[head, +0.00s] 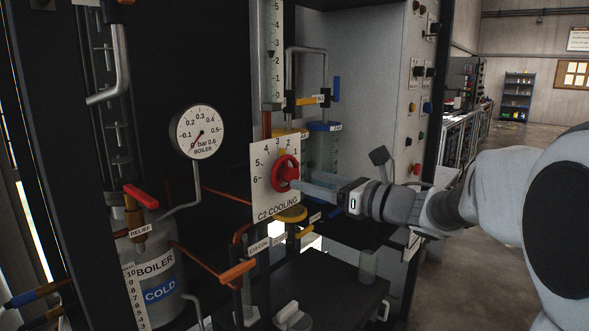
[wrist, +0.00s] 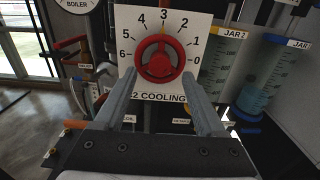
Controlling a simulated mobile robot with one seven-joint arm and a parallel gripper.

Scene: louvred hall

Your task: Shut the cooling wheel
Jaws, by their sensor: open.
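The cooling wheel (head: 285,174) is a small red handwheel on a white plate (head: 262,208) marked C2 COOLING. In the wrist view the red wheel (wrist: 160,58) faces me, with a scale from 6 at the left to 0 at the right. A small yellow mark at the wheel's top points near 3. My gripper (head: 308,184) is open and empty, level with the wheel and close in front of it. In the wrist view its two fingers (wrist: 160,80) reach toward the wheel's lower left and lower right. I cannot tell whether they touch the rim.
A boiler gauge (head: 198,133) and a red relief lever (head: 141,196) are at the left. Orange pipes run below the plate. A jar with a blue lid (head: 324,127) stands behind, right of the plate. A switch panel (head: 415,100) is farther right, with open floor beyond.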

